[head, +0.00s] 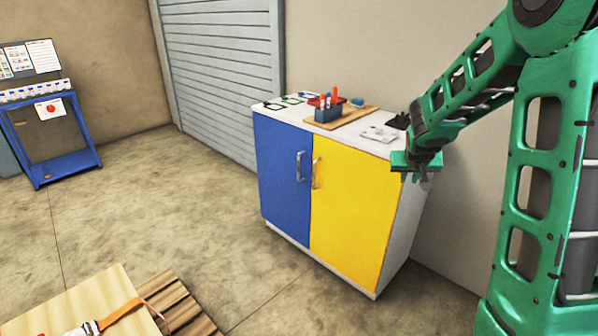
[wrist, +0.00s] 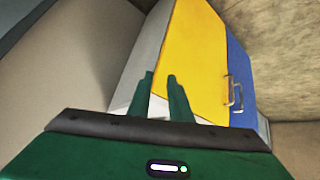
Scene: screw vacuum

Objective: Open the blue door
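The blue door (head: 280,178) is the left door of a white cabinet (head: 408,222) and looks shut. Its silver handle (head: 300,166) is upright near the door's right edge. The yellow door (head: 350,210) beside it is also shut, with its own handle (head: 316,173) near the seam. My gripper (head: 426,182) is at the cabinet's right front corner, apart from both handles. In the wrist view, its two fingers (wrist: 160,95) stand apart with nothing between them. The blue door (wrist: 240,75) shows there at the right, beyond the yellow door (wrist: 188,60).
On the cabinet top are a tool holder (head: 327,113) on a wooden board (head: 350,118), papers and small items. A wooden pallet (head: 180,305) with an orange strap lies at the lower left. A blue stand (head: 50,135) is at the far left. The floor before the blue door is clear.

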